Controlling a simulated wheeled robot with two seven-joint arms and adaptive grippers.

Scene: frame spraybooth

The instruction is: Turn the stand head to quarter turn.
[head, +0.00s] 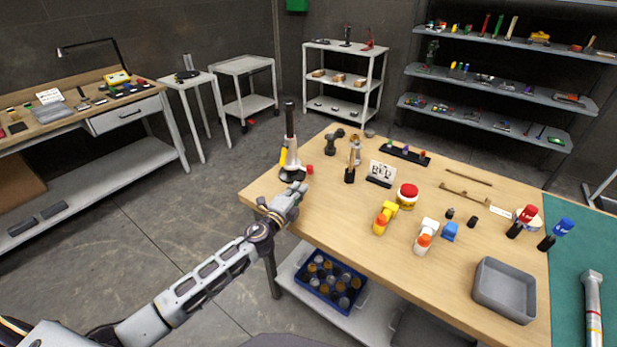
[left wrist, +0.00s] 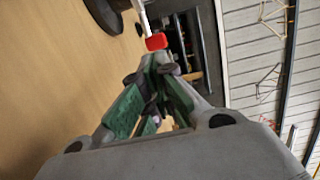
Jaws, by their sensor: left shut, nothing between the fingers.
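The stand (head: 291,148) is upright at the table's near left corner, with a dark round base, a pale column and a dark top. A yellow piece (head: 283,157) shows on its left, and a red knob-like part (head: 309,169) shows at its right. In the left wrist view, the red part (left wrist: 157,41) lies just beyond my fingertips, beside the stand's dark base (left wrist: 103,12). My left gripper (head: 300,187) is shut and empty, in front of the stand at the table edge. It appears apart from the red part. I cannot read the head's angle. My right gripper is out of view.
The wooden table (head: 340,225) holds black dumbbell-like pieces (head: 330,144), a small sign (head: 381,173), bottles and a grey tray (head: 504,290). A blue crate (head: 330,280) sits on the shelf below. Floor left of the table is clear.

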